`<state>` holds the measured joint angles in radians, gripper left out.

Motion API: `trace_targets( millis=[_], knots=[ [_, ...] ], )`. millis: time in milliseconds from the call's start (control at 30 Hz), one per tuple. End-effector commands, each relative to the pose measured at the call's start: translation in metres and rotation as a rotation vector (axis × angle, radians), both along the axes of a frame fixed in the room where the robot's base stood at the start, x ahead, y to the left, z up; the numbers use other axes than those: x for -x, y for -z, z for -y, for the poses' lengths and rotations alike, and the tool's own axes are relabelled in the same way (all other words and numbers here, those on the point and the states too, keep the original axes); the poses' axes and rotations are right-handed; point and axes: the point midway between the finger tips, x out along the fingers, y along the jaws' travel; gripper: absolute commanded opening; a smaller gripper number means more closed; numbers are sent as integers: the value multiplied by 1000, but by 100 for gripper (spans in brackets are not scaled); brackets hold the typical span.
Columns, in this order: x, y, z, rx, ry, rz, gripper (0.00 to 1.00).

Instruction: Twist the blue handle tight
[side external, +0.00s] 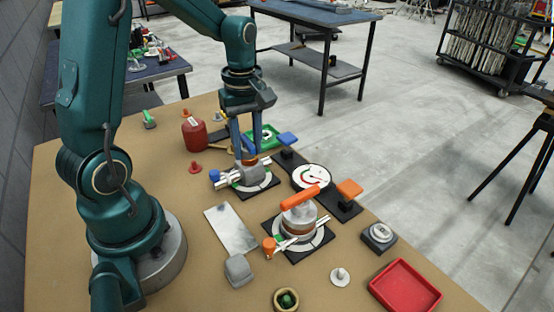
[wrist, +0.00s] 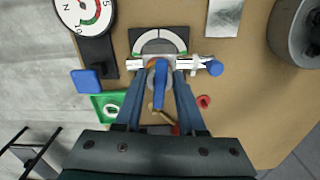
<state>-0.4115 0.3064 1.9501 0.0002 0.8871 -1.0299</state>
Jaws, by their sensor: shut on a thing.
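The blue handle (wrist: 162,92) sits on top of a small grey fixture with a half-round white and green dial (wrist: 160,42). In the side view the fixture's base (side external: 262,187) is black and flat on the table, and the handle (side external: 248,151) is partly hidden by the fingers. My gripper (side external: 246,152) points down over the fixture. In the wrist view my gripper (wrist: 163,72) has its two blue fingers on either side of the handle, shut on it. A blue knob (wrist: 215,68) is at the side of the fixture.
A similar fixture with an orange handle (side external: 306,199) stands nearer the camera. A round gauge (side external: 312,177) stands to the right. A green tray (side external: 268,131) and a red canister (side external: 195,134) are behind. A red tray (side external: 427,290) lies at front right. A bare metal plate (side external: 230,229) lies flat.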

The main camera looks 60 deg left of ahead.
Motion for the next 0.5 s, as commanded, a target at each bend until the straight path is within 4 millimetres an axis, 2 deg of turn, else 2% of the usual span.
trace_targets(
  millis=[500],
  knots=[
    [-1,0,-1,-2,363,6,0]
  ],
)
